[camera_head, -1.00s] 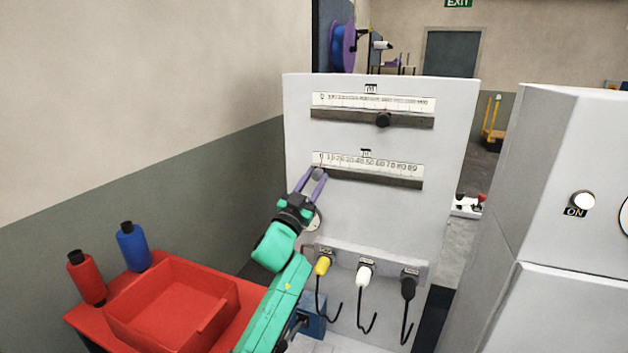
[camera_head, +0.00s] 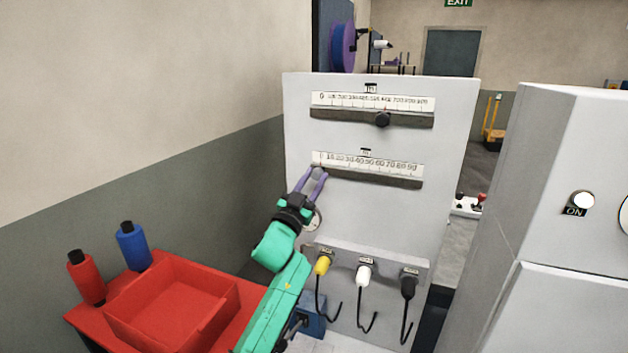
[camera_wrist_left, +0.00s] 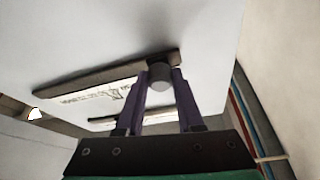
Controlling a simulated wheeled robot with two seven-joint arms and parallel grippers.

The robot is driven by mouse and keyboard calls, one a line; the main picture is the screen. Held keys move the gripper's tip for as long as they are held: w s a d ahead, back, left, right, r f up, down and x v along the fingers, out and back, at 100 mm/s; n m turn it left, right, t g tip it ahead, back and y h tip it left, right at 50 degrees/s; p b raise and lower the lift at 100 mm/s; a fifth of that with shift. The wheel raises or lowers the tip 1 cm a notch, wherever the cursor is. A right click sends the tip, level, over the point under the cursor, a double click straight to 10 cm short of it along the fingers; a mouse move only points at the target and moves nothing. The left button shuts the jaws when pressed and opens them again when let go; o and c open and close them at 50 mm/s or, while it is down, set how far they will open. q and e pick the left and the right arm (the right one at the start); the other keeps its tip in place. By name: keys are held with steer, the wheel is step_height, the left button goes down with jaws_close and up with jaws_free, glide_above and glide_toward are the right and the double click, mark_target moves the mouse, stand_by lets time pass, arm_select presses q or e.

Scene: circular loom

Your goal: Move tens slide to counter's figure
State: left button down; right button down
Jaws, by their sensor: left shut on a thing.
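The tens slide is the lower slot (camera_head: 380,179) under a scale marked 0 to 90 on the grey panel (camera_head: 400,215). Its grey round knob (camera_wrist_left: 160,75) sits at the slot's left end, near the 0. My left gripper (camera_head: 318,172) is shut on this knob; the purple fingers stand on either side of it, also in the left wrist view (camera_wrist_left: 161,84). A round dial (camera_head: 315,222) is partly hidden behind the gripper. My right gripper is not in view.
A grey cabinet (camera_head: 560,200) stands right.

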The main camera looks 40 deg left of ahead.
arm_select(q)
steer(key=shift+d, duration=0.1)
stand_by(0.4)
steer(key=shift+w+d+f, duration=0.1)
steer(key=shift+w+d, duration=0.05)
steer(key=shift+d, duration=0.2)
steer(key=d, duration=0.2)
steer(key=w+d+b, duration=0.1)
steer(key=d, duration=0.1)
steer(key=w+d+b, duration=0.1)
steer(key=d, duration=0.1)
steer(key=shift+w+d, duration=0.15)
steer(key=shift+d, duration=0.05)
steer(key=c, duration=0.5)
jaws_free()
steer(key=shift+a, duration=0.1)
steer(key=shift+c, duration=0.2)
steer(key=b+v, duration=0.5)
steer(key=v, duration=0.9)
steer(key=shift+s+b, duration=0.3)
steer(key=shift+s, duration=0.05)
